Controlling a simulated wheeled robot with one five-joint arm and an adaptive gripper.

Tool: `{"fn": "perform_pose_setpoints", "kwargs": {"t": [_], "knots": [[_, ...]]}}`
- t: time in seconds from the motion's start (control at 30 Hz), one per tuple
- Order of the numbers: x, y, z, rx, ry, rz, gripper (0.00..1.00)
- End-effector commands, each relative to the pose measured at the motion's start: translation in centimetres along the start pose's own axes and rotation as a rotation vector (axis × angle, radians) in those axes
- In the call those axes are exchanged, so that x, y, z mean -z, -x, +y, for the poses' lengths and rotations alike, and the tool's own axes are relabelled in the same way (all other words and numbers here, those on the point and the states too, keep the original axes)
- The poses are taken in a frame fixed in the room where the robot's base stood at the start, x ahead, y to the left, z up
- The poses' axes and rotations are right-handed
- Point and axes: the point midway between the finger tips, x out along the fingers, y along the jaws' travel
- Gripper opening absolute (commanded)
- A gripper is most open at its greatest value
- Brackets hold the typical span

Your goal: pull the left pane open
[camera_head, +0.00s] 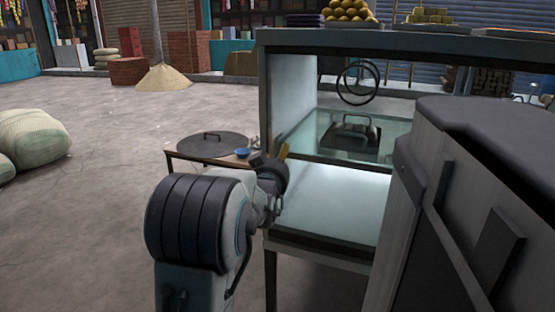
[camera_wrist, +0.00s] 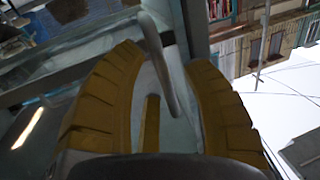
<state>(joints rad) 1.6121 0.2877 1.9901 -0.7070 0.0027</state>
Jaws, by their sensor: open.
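The cabinet (camera_head: 300,240) with glass panes stands in the middle right of the head view. My gripper (camera_head: 275,160) is at its left front corner post, partly hidden by my arm. In the wrist view my gripper (camera_wrist: 165,57) has its two yellow fingers spread apart. A curved grey metal handle (camera_wrist: 158,55) runs between them, and I cannot tell whether either finger touches it. A glass pane and frame (camera_wrist: 60,65) show behind the fingers on the left. Which edge belongs to the left pane is unclear in the head view, where my arm hides the handle.
A low table with a round dark lid (camera_head: 210,145) and a small blue bowl (camera_head: 243,152) stands left of the cabinet. A dark lidded pan (camera_head: 352,138) shows through the cabinet. Sacks (camera_head: 32,138) lie far left. The floor between is open.

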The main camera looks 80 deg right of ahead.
Motion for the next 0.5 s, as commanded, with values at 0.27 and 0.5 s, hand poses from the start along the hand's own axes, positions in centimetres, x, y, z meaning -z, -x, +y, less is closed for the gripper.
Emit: {"fn": "perform_pose_setpoints", "kwargs": {"t": [0.27,0.5], "knots": [[-0.01,0.02,0.0,0.0,0.0,0.0,0.28],[-0.01,0.02,0.01,0.0,0.0,0.0,0.06]]}}
